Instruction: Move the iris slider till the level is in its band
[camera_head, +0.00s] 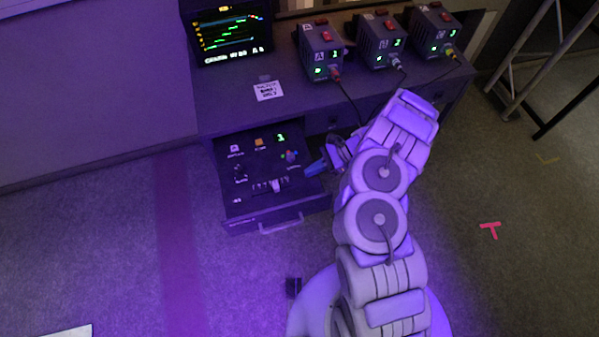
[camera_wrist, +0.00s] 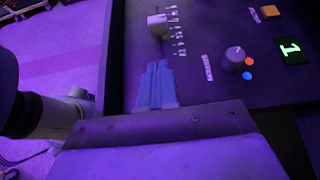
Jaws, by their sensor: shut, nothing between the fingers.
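A slider (camera_wrist: 157,25) with a pale block-shaped handle sits in a dark slot with a printed scale, in the wrist view. I take it for the iris slider; its label is not readable. It also shows in the open drawer in the head view (camera_head: 269,186). My gripper (camera_wrist: 157,82) has blue fingers, shut and empty, apart from the handle and near one end of the scale. In the head view my gripper (camera_head: 316,167) is at the drawer's right side. A monitor (camera_head: 232,33) shows coloured traces; the level and its band are too small to read.
The drawer panel also bears a round knob (camera_wrist: 235,57) with red and blue dots, an orange button (camera_wrist: 270,12) and a green display reading 1 (camera_wrist: 291,50). Several power boxes (camera_head: 321,50) with cables stand on the desk. A metal frame (camera_head: 520,75) stands at right; floor in front is mostly clear.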

